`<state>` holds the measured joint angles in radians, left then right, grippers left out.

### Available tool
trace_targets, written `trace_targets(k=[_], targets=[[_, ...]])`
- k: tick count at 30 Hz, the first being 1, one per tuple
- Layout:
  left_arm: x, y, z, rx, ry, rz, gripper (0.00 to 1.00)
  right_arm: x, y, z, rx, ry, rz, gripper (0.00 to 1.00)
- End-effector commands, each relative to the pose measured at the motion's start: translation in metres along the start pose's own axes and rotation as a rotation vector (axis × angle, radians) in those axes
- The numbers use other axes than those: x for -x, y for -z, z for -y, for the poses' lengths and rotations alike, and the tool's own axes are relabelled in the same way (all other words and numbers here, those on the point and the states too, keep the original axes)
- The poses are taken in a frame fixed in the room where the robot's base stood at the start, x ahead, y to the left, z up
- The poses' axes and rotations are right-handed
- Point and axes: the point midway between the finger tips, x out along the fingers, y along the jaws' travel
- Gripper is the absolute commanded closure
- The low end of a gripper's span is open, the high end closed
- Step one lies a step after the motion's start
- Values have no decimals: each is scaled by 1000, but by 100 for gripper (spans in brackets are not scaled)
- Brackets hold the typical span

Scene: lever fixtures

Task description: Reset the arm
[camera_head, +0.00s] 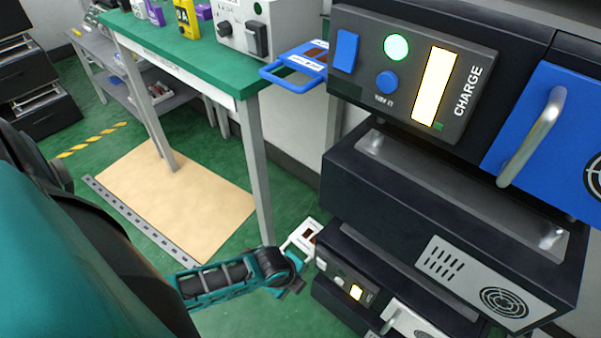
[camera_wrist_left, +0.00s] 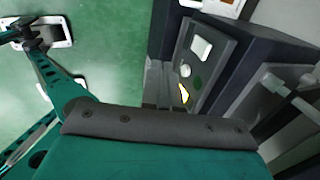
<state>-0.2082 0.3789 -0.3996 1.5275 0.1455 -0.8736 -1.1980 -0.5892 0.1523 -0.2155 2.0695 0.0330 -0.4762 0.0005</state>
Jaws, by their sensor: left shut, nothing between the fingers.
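My left arm comes in low from the left in the head view. My left gripper (camera_head: 291,285) is shut and empty, low over the green floor. It is just left of the lower dark unit (camera_head: 325,295) and just below a white handle plate (camera_head: 302,238) on that unit's side. I cannot tell whether it touches either one. My right gripper is not in view.
The upper dark unit carries a lit CHARGE panel (camera_head: 415,75), a blue handle plate (camera_head: 296,62) on its side and a blue door (camera_head: 550,125) with a metal handle. A green-topped workbench (camera_head: 185,50) stands behind. Its grey leg (camera_head: 257,165) is near my arm. Open floor lies left of the lower unit.

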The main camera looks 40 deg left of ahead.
Motion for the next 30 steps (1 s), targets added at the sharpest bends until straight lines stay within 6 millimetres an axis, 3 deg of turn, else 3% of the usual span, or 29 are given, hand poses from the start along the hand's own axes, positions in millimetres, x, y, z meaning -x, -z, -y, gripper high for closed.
trace_targets(k=[22,26,30], targets=[[10,3,0,23,10,-8,100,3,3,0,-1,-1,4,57],[35,21,9,189,75,-59,100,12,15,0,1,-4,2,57],[87,47,29,547,199,-178,100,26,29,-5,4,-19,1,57]])
